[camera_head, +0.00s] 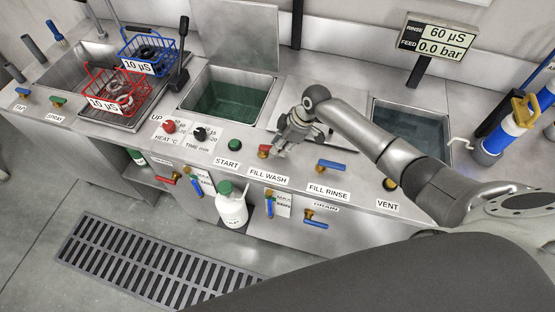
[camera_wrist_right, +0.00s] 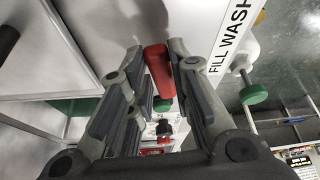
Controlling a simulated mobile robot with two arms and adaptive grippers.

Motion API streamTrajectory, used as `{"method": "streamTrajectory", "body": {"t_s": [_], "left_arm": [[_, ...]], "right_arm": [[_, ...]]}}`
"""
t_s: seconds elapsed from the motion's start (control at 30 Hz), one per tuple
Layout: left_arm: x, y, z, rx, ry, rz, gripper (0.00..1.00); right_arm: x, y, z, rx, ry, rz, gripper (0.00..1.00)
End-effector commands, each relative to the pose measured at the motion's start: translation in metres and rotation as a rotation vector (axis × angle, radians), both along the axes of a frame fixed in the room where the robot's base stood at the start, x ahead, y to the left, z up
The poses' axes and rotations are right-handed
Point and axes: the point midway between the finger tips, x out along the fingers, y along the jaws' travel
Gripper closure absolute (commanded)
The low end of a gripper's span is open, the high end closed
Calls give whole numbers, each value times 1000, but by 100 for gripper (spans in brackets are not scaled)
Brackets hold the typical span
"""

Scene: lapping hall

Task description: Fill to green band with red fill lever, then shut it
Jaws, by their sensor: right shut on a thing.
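My right gripper (camera_head: 280,147) reaches down to the bench front above the FILL WASH label (camera_head: 268,175). It is shut on the red fill lever (camera_wrist_right: 157,72), which sits between its fingers in the wrist view. In the head view only part of the red lever (camera_head: 264,150) shows beside the fingers. The wash tank (camera_head: 181,101) stands open behind, with green liquid (camera_head: 225,103) in it. I cannot make out a green band on its wall. My left gripper is not in view.
A blue FILL RINSE lever (camera_head: 332,166) is to the right, by the rinse tank (camera_head: 420,104). A green START button (camera_head: 235,144) is to the left. Red (camera_head: 110,84) and blue (camera_head: 150,42) baskets stand at the back left. A white bottle (camera_head: 232,208) stands below.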

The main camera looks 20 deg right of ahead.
Motion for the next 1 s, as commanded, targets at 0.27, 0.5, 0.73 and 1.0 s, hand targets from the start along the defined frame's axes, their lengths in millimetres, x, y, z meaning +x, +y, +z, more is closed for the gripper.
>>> {"method": "streamTrajectory", "body": {"t_s": [0.27, 0.5, 0.73, 1.0], "left_arm": [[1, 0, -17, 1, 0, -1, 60], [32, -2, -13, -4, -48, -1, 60], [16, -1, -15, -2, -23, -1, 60], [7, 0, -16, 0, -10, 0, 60]], "right_arm": [[3, 0, 1, 2, 8, 137, 100], [3, 0, 2, 2, 8, 140, 100], [3, 0, 2, 2, 7, 138, 59], [3, 0, 2, 2, 8, 138, 59]]}}
